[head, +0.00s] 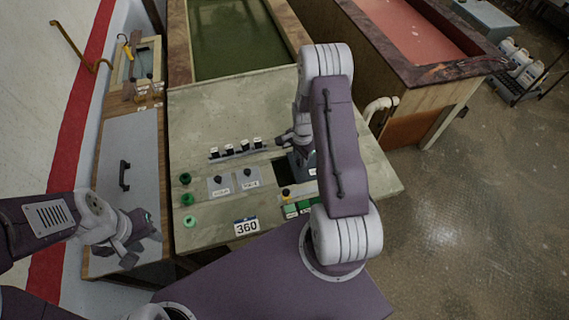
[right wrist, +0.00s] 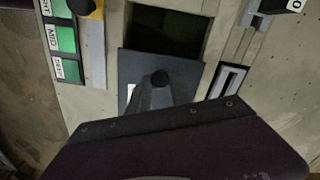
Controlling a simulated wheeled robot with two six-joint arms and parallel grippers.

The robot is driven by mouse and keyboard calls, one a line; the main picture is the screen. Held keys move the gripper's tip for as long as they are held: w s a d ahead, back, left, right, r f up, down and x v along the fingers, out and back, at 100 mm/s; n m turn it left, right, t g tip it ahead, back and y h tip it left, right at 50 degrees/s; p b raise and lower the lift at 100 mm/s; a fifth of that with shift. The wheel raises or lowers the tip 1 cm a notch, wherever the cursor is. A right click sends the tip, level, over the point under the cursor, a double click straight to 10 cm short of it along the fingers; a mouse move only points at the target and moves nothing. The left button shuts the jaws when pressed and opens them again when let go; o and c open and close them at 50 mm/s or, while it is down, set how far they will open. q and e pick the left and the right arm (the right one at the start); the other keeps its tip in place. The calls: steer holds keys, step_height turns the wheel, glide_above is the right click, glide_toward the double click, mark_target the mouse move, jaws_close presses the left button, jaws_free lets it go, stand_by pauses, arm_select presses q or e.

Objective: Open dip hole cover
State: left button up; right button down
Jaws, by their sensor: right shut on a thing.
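A dark rectangular hole (head: 272,168) shows in the bench top, left of my right gripper (head: 297,150). In the right wrist view the open hole (right wrist: 165,30) borders a blue-grey sliding cover (right wrist: 130,65) with a black knob (right wrist: 160,78). My right gripper is shut on the knob; its fingers are mostly hidden by its own body. Two light grey covers with black knobs, one on the left (head: 220,186) and one on the right (head: 249,178), lie beside the hole. My left gripper (head: 140,238) is open and empty at the bench's left side.
Green round buttons (head: 187,199) line the left of the panel and green labelled blocks (head: 292,211) its front right. A 360 plate (head: 246,227) is at the front edge. Several black pieces with white labels (head: 229,149) stand behind the covers. A green-filled tank (head: 238,40) lies beyond.

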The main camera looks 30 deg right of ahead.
mark_target(309, 163)
steer(key=d, duration=0.4)
steer(key=shift+s+r, duration=0.1)
steer(key=shift+s, duration=0.25)
steer(key=shift+a, duration=0.1)
steer(key=shift+w, duration=0.1)
steer(key=c, duration=1.2)
jaws_free()
steer(key=shift+o, duration=0.2)
steer(key=shift+a, duration=0.1)
steer(key=shift+r+b, duration=0.2)
steer(key=shift+b, duration=0.15)
step_height(309, 163, up, 9)
steer(key=b, duration=0.2)
steer(key=shift+f, duration=0.15)
